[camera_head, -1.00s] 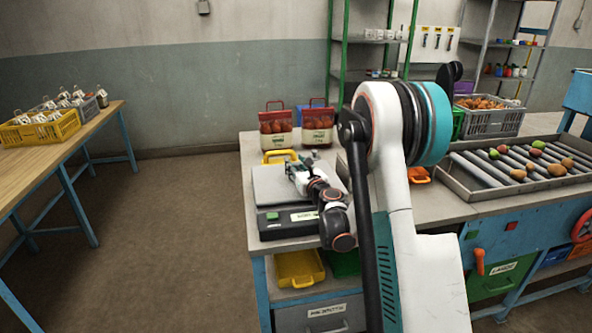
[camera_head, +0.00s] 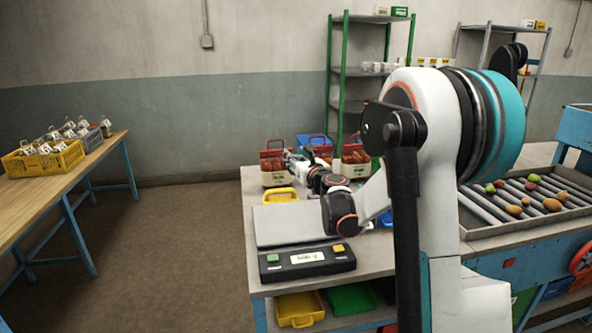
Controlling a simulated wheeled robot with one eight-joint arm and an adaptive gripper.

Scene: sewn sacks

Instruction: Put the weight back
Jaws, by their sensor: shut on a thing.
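My gripper (camera_head: 293,161) is at the far part of the bench, between two red-topped sacks. It is small in view and partly covered by my own wrist. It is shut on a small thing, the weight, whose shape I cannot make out. The bench scale (camera_head: 283,232) stands in front, with a bare grey plate and a dark panel with a display and buttons. A yellow handled holder (camera_head: 280,196) sits just behind the scale, below and left of my gripper.
A red-topped sack (camera_head: 276,178) stands left of my gripper and another (camera_head: 356,170) right. A roller tray (camera_head: 520,210) with fruit is at the right. My arm hides the bench's middle. The left table (camera_head: 45,190) is apart, across open floor.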

